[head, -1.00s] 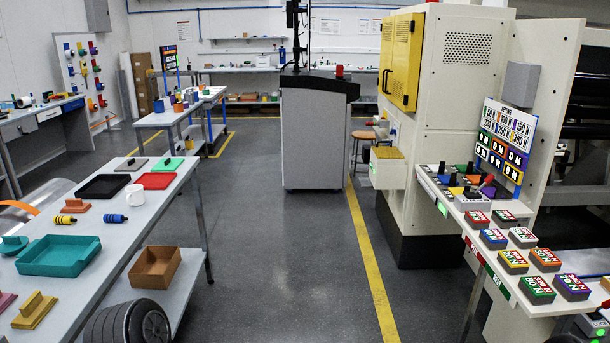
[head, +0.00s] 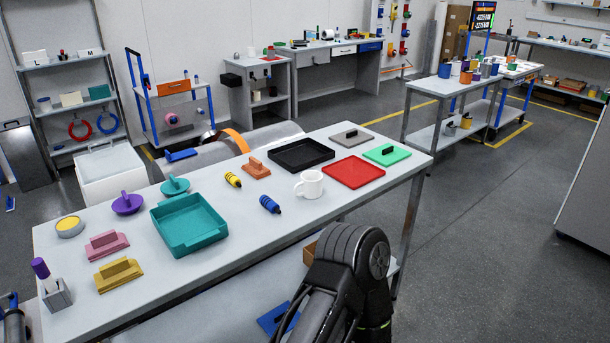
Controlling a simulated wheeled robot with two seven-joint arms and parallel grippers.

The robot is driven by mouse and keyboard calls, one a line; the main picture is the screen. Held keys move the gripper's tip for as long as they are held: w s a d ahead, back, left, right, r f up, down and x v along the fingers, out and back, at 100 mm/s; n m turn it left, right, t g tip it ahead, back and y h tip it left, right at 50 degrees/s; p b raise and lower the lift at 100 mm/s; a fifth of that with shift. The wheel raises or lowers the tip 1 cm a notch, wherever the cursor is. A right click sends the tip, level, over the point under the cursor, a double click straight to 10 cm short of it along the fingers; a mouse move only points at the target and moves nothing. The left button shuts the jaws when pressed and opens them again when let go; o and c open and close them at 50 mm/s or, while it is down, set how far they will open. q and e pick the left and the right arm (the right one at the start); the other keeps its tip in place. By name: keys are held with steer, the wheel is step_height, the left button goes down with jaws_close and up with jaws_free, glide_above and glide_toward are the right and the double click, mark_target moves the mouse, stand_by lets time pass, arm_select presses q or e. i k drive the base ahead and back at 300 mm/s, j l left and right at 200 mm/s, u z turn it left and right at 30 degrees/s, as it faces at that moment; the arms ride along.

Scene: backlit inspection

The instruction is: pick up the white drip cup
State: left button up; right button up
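The white drip cup (head: 309,184) stands upright on the grey table, near its right-hand part. It has a handle on its left side. It sits just left of the red flat tray and in front of the black tray. Nothing touches it that I can see. A dark, rounded link of my own arm rises at the bottom centre, in front of the table and below the cup in the picture. Neither of my grippers shows in this view.
The table (head: 345,212) also holds a black tray (head: 301,168), a red tray (head: 354,186), a blue plug (head: 269,204), a yellow-and-black plug (head: 233,180) and a teal tray (head: 187,247). Bare tabletop lies in front of the cup. Open floor (head: 480,240) lies to the right.

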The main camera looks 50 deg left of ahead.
mark_target(307, 187)
steer(key=i+l+u, duration=0.15)
steer(key=i+u, duration=0.2)
steer(key=i+l+u, duration=0.7)
